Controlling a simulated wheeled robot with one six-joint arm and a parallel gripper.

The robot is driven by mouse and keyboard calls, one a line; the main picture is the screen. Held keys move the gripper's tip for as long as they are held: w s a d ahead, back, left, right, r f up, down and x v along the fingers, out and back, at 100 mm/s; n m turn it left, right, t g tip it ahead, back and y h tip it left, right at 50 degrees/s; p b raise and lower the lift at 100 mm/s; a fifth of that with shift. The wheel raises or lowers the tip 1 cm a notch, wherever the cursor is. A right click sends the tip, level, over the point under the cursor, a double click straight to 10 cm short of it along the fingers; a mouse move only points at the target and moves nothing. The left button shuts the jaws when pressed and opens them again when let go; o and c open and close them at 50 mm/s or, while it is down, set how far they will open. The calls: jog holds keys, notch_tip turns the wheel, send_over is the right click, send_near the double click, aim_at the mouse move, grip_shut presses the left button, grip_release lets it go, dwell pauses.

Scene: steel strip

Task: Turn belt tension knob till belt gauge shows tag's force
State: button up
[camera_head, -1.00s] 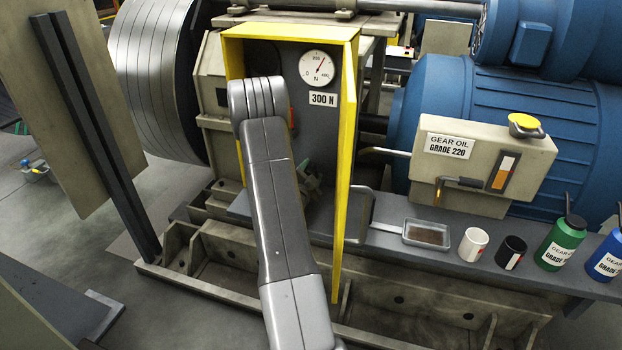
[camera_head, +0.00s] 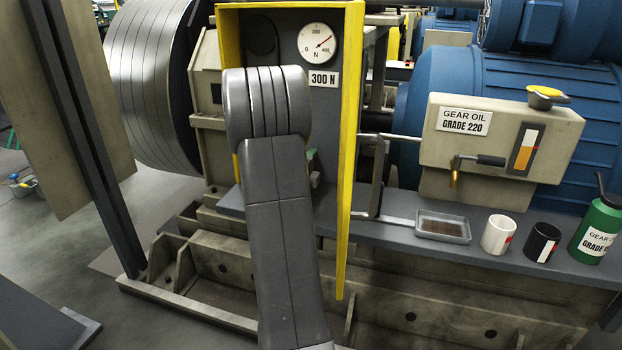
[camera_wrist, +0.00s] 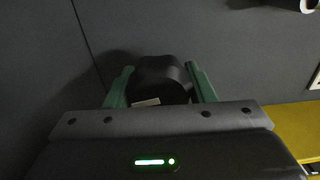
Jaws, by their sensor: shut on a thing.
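The belt gauge (camera_head: 318,43) is a white round dial at the back of a yellow-edged cabinet. In the head view, my grey arm hides the knob and nearly all of the gripper.
The yellow cabinet door (camera_head: 350,150) stands open just right of my arm. A grey shelf (camera_head: 392,213) holds a shallow tray (camera_head: 443,228), a white mug (camera_head: 498,236), a black mug (camera_head: 542,243) and a green oil bottle (camera_head: 598,228). A gear oil box (camera_head: 450,160) stands behind them.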

jog(key=shift+f+m+b, duration=0.15)
jog(key=shift+m+b, duration=0.75)
jog(key=shift+b, duration=0.3)
jog(key=o, duration=1)
jog(key=shift+c, duration=0.2)
jog(key=p+v, duration=0.2)
jog(key=v, duration=1.1)
jog(key=shift+s+a, duration=0.15)
jog(key=shift+s, duration=0.2)
